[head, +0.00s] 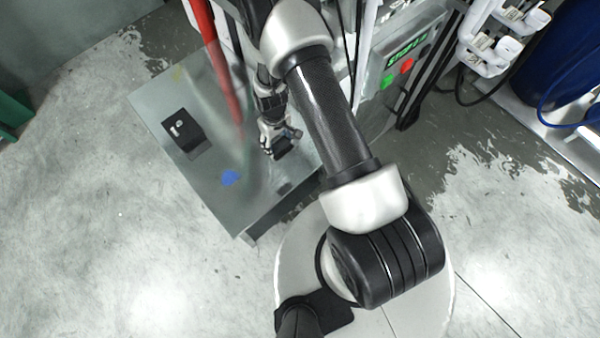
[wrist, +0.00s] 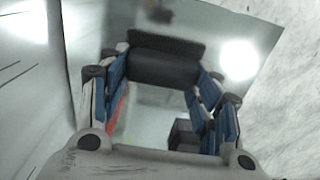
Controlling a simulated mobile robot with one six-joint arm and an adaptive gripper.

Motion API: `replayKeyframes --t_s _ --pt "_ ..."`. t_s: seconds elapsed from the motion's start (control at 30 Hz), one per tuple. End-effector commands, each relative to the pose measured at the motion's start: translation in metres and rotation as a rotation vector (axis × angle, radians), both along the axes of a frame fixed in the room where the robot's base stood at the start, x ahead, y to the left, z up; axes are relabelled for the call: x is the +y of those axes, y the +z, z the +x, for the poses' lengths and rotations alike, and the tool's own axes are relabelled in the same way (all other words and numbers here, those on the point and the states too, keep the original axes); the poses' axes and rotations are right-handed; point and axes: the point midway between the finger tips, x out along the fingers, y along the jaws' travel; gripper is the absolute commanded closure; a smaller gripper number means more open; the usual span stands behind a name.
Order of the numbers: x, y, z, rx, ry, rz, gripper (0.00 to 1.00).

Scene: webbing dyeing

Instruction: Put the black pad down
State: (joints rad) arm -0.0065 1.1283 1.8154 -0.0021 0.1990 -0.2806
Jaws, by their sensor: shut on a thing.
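The black pad (head: 284,151) is in my gripper (head: 273,145), above the right part of the grey metal table (head: 215,190). In the wrist view my gripper (wrist: 162,75) is shut on the black pad (wrist: 163,68), which spans between the blue-lined fingers. A dark smudge, shadow or reflection, shows on the table below the pad in the head view, so the pad looks apart from the surface. The exact height cannot be told.
A black box (head: 183,130) with small pale items stands on the table's left part. A blue patch (head: 230,177) marks the table front. A control panel (head: 403,68) with red and green buttons stands right. Bare table lies around the blue patch.

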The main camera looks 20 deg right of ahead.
Motion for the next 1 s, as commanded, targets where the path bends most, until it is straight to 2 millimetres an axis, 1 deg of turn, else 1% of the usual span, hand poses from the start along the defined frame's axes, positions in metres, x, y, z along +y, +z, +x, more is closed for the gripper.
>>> replayKeyframes --t_s 0.17,0.27,0.3,0.5,0.6,0.73,0.93,1.0 --pt "0.001 -0.025 -0.003 0.0 0.015 0.0 0.61" --pt "0.0 -0.049 -0.003 0.001 0.015 0.0 0.61" --pt "0.0 -0.061 -0.004 0.002 0.015 0.0 0.61" --pt "0.0 -0.116 -0.003 0.001 0.014 0.0 0.61" --pt "0.0 -0.14 -0.003 0.001 0.013 0.0 0.61" --pt "0.0 -0.161 -0.003 0.0 0.013 0.0 0.61" --pt "0.0 -0.173 -0.002 -0.001 0.013 0.0 0.61" --pt "0.0 -0.18 -0.002 0.0 0.013 0.0 0.61"
